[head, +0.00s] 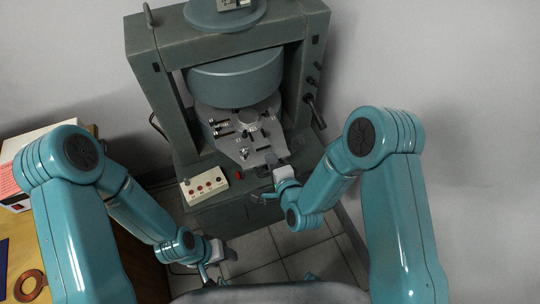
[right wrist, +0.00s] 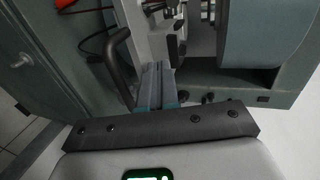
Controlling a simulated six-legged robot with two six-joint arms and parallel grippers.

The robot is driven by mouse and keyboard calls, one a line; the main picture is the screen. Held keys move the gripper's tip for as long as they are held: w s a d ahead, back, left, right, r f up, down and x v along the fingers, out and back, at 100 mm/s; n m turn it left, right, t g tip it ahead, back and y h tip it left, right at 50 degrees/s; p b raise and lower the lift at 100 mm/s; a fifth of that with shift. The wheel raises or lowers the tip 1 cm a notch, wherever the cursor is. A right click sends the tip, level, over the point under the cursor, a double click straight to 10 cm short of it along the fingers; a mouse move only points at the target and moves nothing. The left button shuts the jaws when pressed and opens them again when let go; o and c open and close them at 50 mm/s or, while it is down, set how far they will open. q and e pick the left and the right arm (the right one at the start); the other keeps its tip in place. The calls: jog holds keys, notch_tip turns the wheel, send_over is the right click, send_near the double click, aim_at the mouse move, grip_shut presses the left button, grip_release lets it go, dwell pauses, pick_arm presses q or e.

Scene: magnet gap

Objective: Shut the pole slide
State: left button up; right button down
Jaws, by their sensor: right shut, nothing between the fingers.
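The magnet (head: 141,60) is a grey-green frame with a large round upper pole (head: 236,80), also at the right of the wrist view (right wrist: 268,35). Below the pole, a light grey slide plate (head: 233,147) carrying small fittings sticks out toward me. My right gripper (head: 274,163) is at the plate's front end; its fingers (right wrist: 156,88) are shut and empty. In the wrist view a dark bar handle (right wrist: 119,68) stands just left of the fingers; I cannot tell whether they touch it. My left gripper (head: 229,254) hangs low above the floor, away from the magnet, its fingers unclear.
A cream control box (head: 203,186) with knobs and a red switch (head: 238,172) sit on the front ledge. Dark levers (head: 315,108) stick out at the frame's right. A wooden table (head: 110,235) is at left. Tiled floor (head: 262,248) is clear in front.

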aim_at(253, 122)
jog(key=shift+w+a, duration=0.25)
jog(key=shift+w, duration=0.6)
jog(key=shift+w, duration=0.1)
jog(key=w+a+b, duration=0.1)
jog(key=w+b, duration=0.1)
jog(key=w, duration=0.2)
jog(key=w+a+b, duration=0.1)
jog(key=w+b, duration=0.2)
jog(key=w, duration=0.1)
jog(key=w+a+b, duration=0.2)
jog(key=w+b, duration=0.1)
jog(key=w, duration=0.1)
jog(key=shift+w+f, duration=0.15)
jog(key=shift+f, duration=0.05)
jog(key=shift+w+a+r, duration=0.1)
jog(key=shift+w+r, duration=0.05)
jog(key=shift+r, duration=0.35)
